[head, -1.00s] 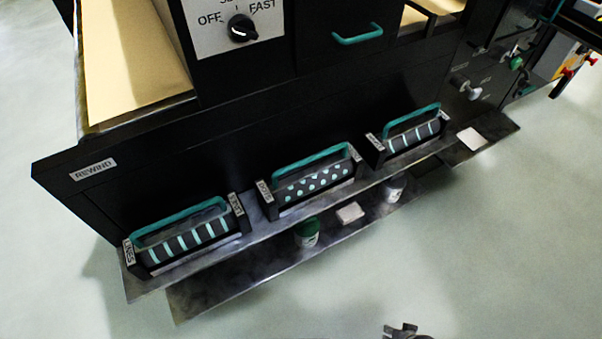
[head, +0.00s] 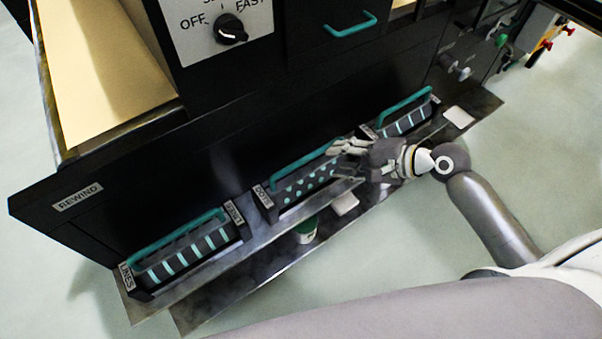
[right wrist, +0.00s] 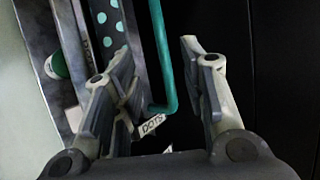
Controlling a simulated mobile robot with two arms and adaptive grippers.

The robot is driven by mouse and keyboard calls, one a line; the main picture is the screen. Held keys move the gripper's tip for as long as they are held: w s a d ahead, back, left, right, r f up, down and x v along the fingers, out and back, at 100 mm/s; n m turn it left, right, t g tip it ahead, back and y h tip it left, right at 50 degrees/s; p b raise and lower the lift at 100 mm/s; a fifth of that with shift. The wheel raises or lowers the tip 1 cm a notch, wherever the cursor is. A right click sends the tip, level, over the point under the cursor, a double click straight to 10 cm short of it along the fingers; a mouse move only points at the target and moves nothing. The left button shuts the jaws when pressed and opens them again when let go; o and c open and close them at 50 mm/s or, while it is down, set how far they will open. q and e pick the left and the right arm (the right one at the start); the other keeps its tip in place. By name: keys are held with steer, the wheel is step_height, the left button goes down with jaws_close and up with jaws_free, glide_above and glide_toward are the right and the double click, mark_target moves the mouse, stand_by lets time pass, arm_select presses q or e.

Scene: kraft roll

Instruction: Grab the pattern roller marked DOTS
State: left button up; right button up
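The pattern roller marked DOTS (head: 308,184), dark with pale teal dots, sits in the middle holder on the metal shelf under a teal handle (head: 296,163). Its DOTS label (head: 263,196) is at the left end. My right gripper (head: 347,150) is at the roller's right end and hides part of it. In the right wrist view the right gripper (right wrist: 157,55) is open. The teal handle (right wrist: 161,60) runs between its spread fingers, apart from the right finger; contact with the left one is unclear. The dotted roller (right wrist: 107,22) lies beyond the left finger. My left gripper is not in view.
A striped roller marked LINES (head: 187,252) sits left on the shelf, another striped roller (head: 405,122) right. A lower ledge holds a green-topped jar (head: 306,231) and a pale block (head: 345,204). The dark machine front (head: 150,160) rises close behind. Floor in front is open.

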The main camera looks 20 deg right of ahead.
mark_target(310, 156)
steer(key=x, duration=0.5)
steer(key=shift+r, duration=0.1)
steer(key=shift+p+x, duration=0.3)
steer(key=shift+x, duration=2.45)
steer(key=shift+r, duration=0.15)
steer(key=shift+s, duration=0.1)
steer(key=shift+c, duration=0.4)
jaws_close()
steer(key=shift+r, duration=0.2)
